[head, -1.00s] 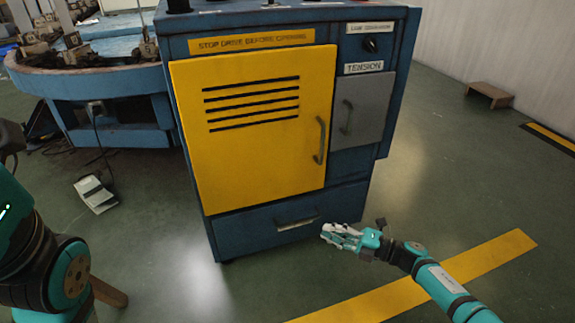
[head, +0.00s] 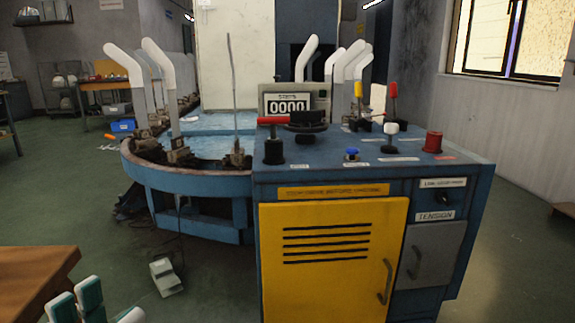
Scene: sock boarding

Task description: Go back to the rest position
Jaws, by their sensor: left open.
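My left gripper (head: 98,302) shows at the bottom left of the head view, with teal and white fingers. Its fingers are apart, and I see nothing between them. It is right of the corner of a brown wooden table (head: 32,274). The rest of the left arm is cut off by the frame. My right gripper is outside the view. The blue boarding machine (head: 470,245) stands ahead, with its yellow door (head: 335,290) shut. White sock forms (head: 160,62) stand upright around its round bed (head: 190,180).
The machine's top carries a counter reading 0000 (head: 289,106), a red-handled lever (head: 273,150), a blue button (head: 352,154) and a red button (head: 433,141). A white foot pedal (head: 165,277) lies on the floor.

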